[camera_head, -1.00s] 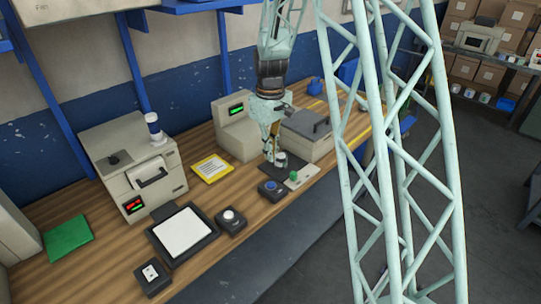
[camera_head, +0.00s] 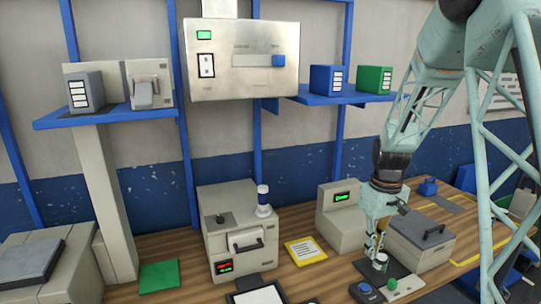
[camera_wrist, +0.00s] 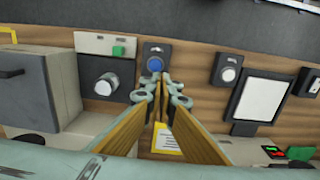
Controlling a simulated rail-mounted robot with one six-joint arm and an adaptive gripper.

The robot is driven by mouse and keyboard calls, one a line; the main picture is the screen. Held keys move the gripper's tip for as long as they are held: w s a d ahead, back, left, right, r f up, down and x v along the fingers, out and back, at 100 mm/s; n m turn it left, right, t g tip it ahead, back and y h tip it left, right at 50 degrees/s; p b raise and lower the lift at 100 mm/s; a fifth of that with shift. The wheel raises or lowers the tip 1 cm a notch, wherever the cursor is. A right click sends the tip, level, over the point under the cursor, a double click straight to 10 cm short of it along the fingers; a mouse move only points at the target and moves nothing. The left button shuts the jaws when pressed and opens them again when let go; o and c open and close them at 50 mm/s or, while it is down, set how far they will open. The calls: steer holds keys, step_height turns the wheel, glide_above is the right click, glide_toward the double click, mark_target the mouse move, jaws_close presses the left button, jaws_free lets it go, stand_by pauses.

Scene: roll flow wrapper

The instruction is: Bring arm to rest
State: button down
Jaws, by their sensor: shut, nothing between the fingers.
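My gripper (camera_head: 374,250) is shut and empty. In the head view it points down over the right part of the wooden bench, close to a small round metal-and-white cylinder (camera_head: 380,262) on a dark pad. In the wrist view my gripper (camera_wrist: 161,84) has its two fingers together, just below the blue button box (camera_wrist: 155,62). The cylinder (camera_wrist: 105,87) shows to the left of the fingers there, apart from them. Contact with the bench cannot be told.
A grey lidded box (camera_head: 420,242) and a beige display unit (camera_head: 342,218) flank my gripper. A beige machine (camera_head: 238,235) with a handle stands further left, beside a yellow card (camera_head: 305,251). Above are a blue shelf (camera_head: 110,116) and a metal control box (camera_head: 242,88).

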steer(key=s+a+r+m+t+b, duration=0.1)
steer(key=s+a+r, duration=0.3)
steer(key=s+r, duration=0.5)
steer(key=s+a+r+m+t+b, duration=0.1)
steer(key=s+a+r, duration=0.3)
steer(key=s+r, duration=0.6)
steer(key=s+a+r+m+t+b, duration=0.1)
steer(key=s+a, duration=0.1)
steer(key=s, duration=1)
steer(key=s+a+r+b, duration=0.1)
steer(key=s+a+r, duration=0.1)
steer(key=s, duration=1)
steer(key=shift+a+m+t+b, duration=0.2)
steer(key=shift+m+t+b, duration=0.15)
steer(key=shift+m+t, duration=0.05)
stand_by(1.0)
